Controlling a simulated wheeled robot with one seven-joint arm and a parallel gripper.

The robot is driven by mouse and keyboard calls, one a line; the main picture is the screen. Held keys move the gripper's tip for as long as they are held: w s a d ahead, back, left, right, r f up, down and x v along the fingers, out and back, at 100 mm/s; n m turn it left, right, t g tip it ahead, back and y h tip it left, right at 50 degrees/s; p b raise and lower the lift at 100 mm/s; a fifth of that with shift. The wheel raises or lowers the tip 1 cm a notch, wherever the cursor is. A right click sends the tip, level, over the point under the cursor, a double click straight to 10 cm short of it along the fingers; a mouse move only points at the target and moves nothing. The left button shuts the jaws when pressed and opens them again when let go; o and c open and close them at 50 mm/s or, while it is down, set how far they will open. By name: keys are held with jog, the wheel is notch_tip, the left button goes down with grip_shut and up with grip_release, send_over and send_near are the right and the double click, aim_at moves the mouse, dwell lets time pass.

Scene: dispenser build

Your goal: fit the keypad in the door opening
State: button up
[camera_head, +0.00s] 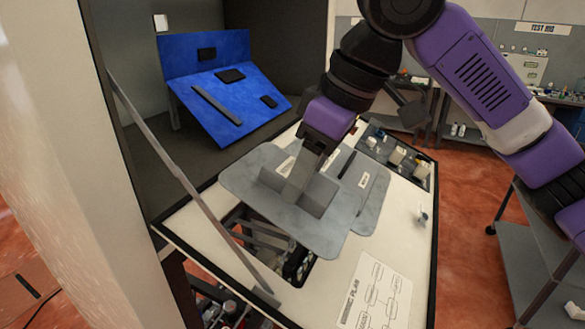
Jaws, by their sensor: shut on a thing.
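My gripper (305,175) is shut on a grey block-like part (318,197) over a broad grey plate. I cannot tell whether this part is the keypad; no keys show and its underside is hidden. The cream panel (388,245), which looks like the lowered door, lies flat with a stay bar (188,186) rising at its left. A dark opening (268,245) in the panel shows left of and below the gripper, with frame parts visible inside. The grey plate (340,240) covers the opening's upper right edge, so its full outline is hidden.
A blue sloped stand (215,122) with several dark pieces or slots stands in the cabinet behind. A dark tray (376,132) of small parts is at the panel's far right. A paper wiring plan (374,300) lies at the front. The panel's right side is mostly clear.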

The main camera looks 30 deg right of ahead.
jog(key=shift+b+x, duration=3.15)
jog(key=shift+x, duration=0.7)
jog(key=shift+b+x, duration=0.3)
jog(key=shift+x, duration=0.8)
jog(key=shift+p, duration=0.75)
jog(key=shift+f, duration=0.3)
jog(key=o, duration=2.1)
jog(key=shift+c, duration=0.2)
jog(key=shift+r, duration=0.1)
